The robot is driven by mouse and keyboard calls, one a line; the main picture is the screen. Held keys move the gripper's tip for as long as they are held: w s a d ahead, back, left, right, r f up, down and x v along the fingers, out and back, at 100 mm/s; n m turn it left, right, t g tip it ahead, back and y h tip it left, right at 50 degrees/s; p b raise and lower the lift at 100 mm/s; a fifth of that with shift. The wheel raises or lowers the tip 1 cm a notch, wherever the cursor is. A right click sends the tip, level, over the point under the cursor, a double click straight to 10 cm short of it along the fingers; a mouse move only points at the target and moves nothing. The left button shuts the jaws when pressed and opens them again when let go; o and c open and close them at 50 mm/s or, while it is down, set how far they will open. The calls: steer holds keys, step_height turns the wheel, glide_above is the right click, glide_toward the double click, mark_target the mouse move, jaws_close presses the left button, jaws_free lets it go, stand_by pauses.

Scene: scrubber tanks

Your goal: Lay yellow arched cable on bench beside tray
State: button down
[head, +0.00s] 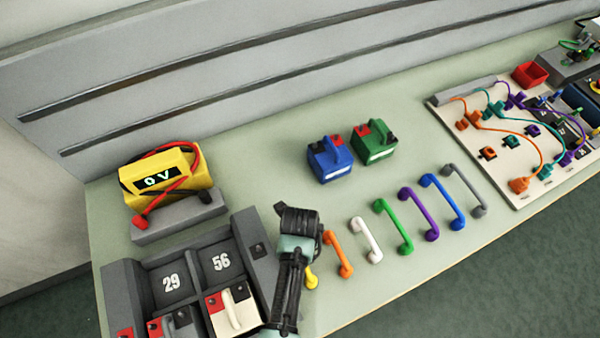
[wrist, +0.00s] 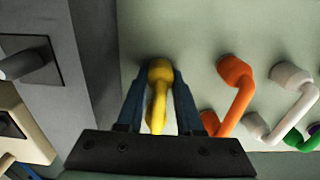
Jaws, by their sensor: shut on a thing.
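The yellow arched cable (wrist: 158,100) is between the two fingers of my gripper (wrist: 158,110) in the wrist view. The gripper is shut on it. In the head view my gripper (head: 305,275) is at the right side of the dark grey tray (head: 262,250), and only a small yellow part of the cable (head: 311,280) shows beside it. The cable is close to the bench (head: 400,270), just right of the tray wall. I cannot tell whether it touches the bench. Most of the cable is hidden by my arm in the head view.
An orange arched cable (head: 338,254) lies just right of the yellow one. White (head: 366,238), green (head: 393,225), purple, blue and grey ones continue the row. Blue (head: 328,160) and green (head: 374,145) blocks stand behind. A yellow meter (head: 170,180) stands behind the tray.

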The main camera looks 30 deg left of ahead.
steer(key=c, duration=0.6)
jaws_free()
steer(key=shift+o, duration=0.2)
steer(key=shift+r, duration=0.1)
step_height(320, 180, up, 12)
steer(key=shift+r, duration=0.1)
